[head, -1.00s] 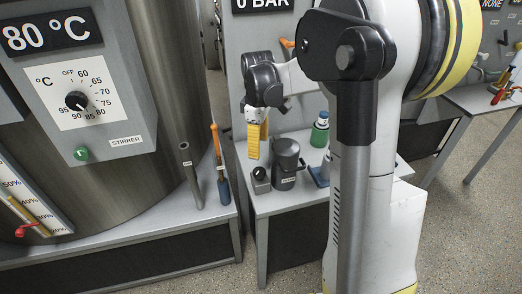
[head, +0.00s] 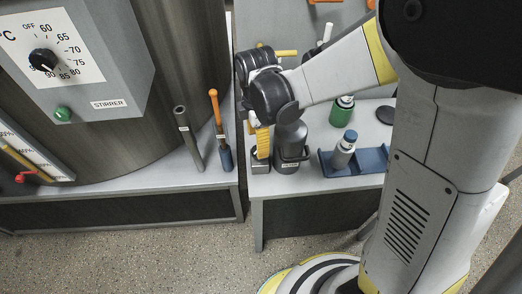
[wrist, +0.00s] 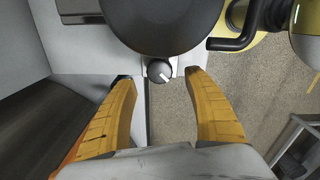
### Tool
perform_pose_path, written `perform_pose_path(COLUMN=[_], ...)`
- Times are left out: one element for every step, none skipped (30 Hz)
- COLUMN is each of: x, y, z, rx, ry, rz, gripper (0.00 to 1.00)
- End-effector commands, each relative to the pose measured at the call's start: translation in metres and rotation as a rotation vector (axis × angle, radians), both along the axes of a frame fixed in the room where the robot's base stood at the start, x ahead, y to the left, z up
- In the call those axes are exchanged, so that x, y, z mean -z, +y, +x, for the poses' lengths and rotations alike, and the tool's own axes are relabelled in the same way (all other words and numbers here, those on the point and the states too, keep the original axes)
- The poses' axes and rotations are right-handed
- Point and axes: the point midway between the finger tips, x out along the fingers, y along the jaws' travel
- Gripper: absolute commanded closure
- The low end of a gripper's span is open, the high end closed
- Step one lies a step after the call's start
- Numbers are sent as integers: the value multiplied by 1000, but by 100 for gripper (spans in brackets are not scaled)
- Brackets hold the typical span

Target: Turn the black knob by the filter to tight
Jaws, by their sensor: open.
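The black knob (wrist: 160,71) has a pale pointer mark and sits on a small grey block in the wrist view. In the head view the block (head: 260,167) shows under my fingers, which hide the knob. The filter (head: 291,138) is a dark grey cylinder with a small label, standing just right of the block; it also shows as a big dark round shape in the wrist view (wrist: 165,22). My gripper (wrist: 160,78) is open and points down, its yellow fingers on either side of the knob with gaps between. It also shows in the head view (head: 262,143).
A blue rack (head: 369,161) with a grey blue-capped bottle (head: 344,150) and a green bottle (head: 342,110) stand right of the filter. A steel tank (head: 184,60) and two upright tools, one orange-handled (head: 214,105), are at left. A dark curved handle (wrist: 238,38) is near the right finger.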

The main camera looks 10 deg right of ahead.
Motion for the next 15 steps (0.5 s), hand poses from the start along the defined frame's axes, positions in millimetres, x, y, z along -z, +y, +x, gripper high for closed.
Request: perform_pose_path(x=[14, 19, 25, 30, 33, 38, 40, 42, 44, 46, 46, 47, 47, 47, 47], y=[0, 0, 0, 0, 0, 0, 0, 0, 0, 0, -1, -1, -1, -1, -1], z=[0, 0, 0, 1, 0, 0, 0, 0, 1, 1, 0, 0, 0, 0, 0], rx=[1, 1, 1, 1, 1, 2, 2, 2, 2, 2, 2, 2, 2, 2, 2], ry=[0, 0, 0, 0, -1, -1, -1, -1, -1, -1, -1, -1, -1, -1, -1], rz=[0, 0, 0, 0, 0, 0, 0, 0, 0, 0, 0, 0, 0, 0, 0], gripper=[39, 39, 39, 39, 39, 39, 39, 39, 39, 39, 39, 39, 39, 39, 39])
